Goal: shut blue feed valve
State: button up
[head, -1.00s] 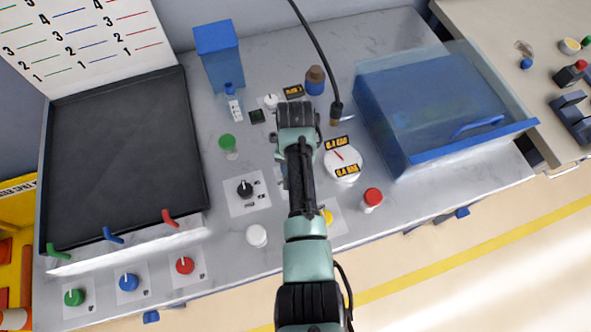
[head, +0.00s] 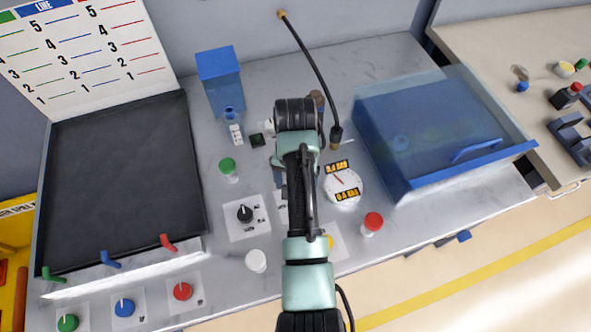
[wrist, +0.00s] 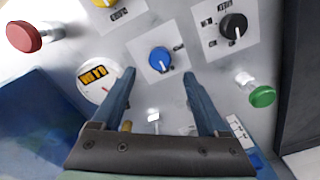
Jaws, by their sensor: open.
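A blue knob (wrist: 160,60) on a white plate (wrist: 148,42) shows in the wrist view, just ahead of and between my fingertips, with a visible gap; its pale mark points toward the lower right. My gripper (wrist: 159,75) is open and empty. In the head view my arm hides the gripper and most of this knob. Another blue knob (head: 124,307) stands at the front left of the bench, between a green knob (head: 67,322) and a red knob (head: 182,291), with its mark toward the back. I cannot tell from labels which is the feed valve.
A black knob (head: 245,213), red button (head: 372,222), green button (head: 228,168) and round gauge (head: 343,188) surround my gripper. A dark tray (head: 120,175) is at left, a clear-lidded blue bin (head: 430,125) at right.

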notch_tip(320, 180, up, 6)
jog(key=shift+r, duration=0.1)
dwell(0.6)
